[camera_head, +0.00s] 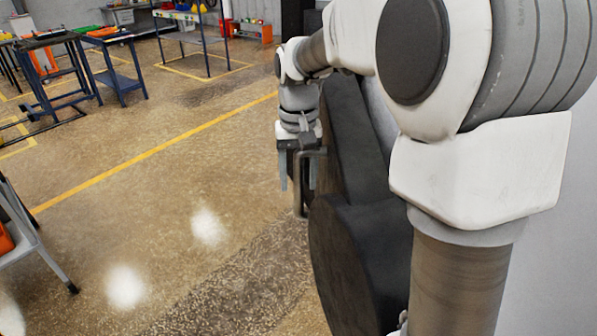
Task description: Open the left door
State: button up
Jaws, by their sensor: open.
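My gripper (298,180) points down at the end of my arm, with its two fingers apart. A bent grey bar (300,203), which looks like a door handle, shows at the gripper and runs down between or just behind the fingers. I cannot tell whether they touch it. Just to the right is a large dark, rounded body (345,255), seen edge-on, which looks like the furnace door. Its seam and hinge cannot be made out. My arm hides much of the right side.
Open speckled floor (170,220) with a yellow line lies left of the gripper. A grey metal frame (30,245) stands at the left edge. Blue worktables (115,75) and a shelf bench (190,40) stand farther back. A pale grey surface (550,250) fills the lower right.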

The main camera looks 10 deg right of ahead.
notch_tip(320, 180, up, 17)
jog(key=p, duration=0.1)
jog(key=shift+r, duration=0.2)
jog(key=shift+c, duration=0.2)
